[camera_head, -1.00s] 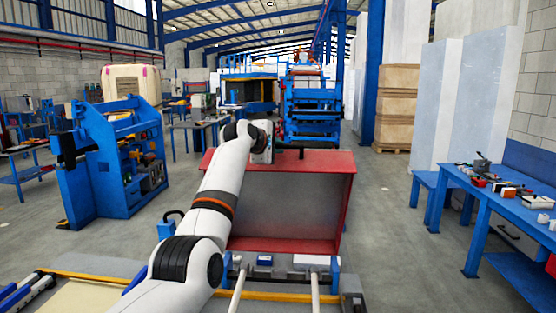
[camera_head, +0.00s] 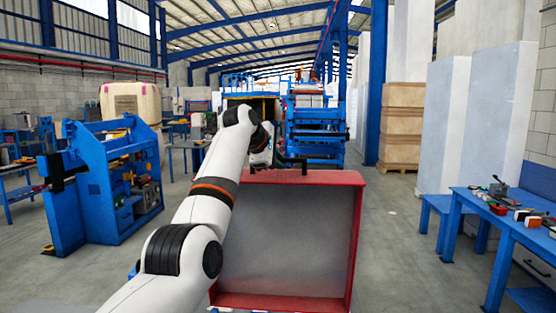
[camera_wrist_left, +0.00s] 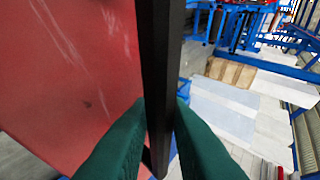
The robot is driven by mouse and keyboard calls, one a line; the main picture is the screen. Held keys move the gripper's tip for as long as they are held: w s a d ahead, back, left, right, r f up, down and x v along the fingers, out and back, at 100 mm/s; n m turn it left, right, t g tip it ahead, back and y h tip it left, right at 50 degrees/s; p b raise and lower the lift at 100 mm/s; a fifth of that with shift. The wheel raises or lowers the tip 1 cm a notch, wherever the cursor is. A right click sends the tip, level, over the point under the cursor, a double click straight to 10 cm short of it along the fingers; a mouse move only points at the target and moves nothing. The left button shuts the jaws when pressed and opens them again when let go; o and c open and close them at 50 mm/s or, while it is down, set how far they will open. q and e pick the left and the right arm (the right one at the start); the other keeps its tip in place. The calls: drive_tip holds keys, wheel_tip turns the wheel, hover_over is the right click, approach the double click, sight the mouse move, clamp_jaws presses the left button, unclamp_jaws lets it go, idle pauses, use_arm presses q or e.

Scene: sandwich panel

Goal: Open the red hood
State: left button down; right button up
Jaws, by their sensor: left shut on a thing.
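The red hood (camera_head: 357,225) stands raised in the middle of the head view, its grey inner face toward me and its red rim around it. In the left wrist view its scratched red outer face (camera_wrist_left: 65,70) fills the left side. A black handle bar (camera_wrist_left: 161,45) runs down the middle of that view. My left gripper (camera_wrist_left: 160,105) has its dark green fingers on either side of this bar and is shut on it. In the head view my left gripper (camera_head: 285,162) is at the hood's top edge, small and partly hidden by my wrist. My right gripper is not in view.
A blue machine (camera_head: 105,185) stands at the left. A blue workbench (camera_head: 500,222) with small tools is at the right. Tall pale panels (camera_head: 440,130) and stacked brown blocks (camera_head: 400,125) stand behind it. The floor between hood and bench is clear.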

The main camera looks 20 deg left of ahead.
use_arm(q)
drive_tip(key=shift+f, duration=0.3)
drive_tip(key=c, duration=1.8)
unclamp_jaws()
drive_tip(key=o, duration=0.3)
drive_tip(key=shift+o, duration=0.2)
drive_tip(key=shift+s+r+b, duration=0.15)
drive_tip(key=shift+b, duration=0.2)
drive_tip(key=b+v, duration=0.3)
drive_tip(key=v, duration=0.1)
drive_tip(key=shift+a, duration=0.1)
drive_tip(key=b+v, duration=0.2)
drive_tip(key=v, duration=0.5)
drive_tip(key=shift+r+b, duration=0.35)
drive_tip(key=shift+b, duration=0.05)
drive_tip(key=shift+s, duration=0.15)
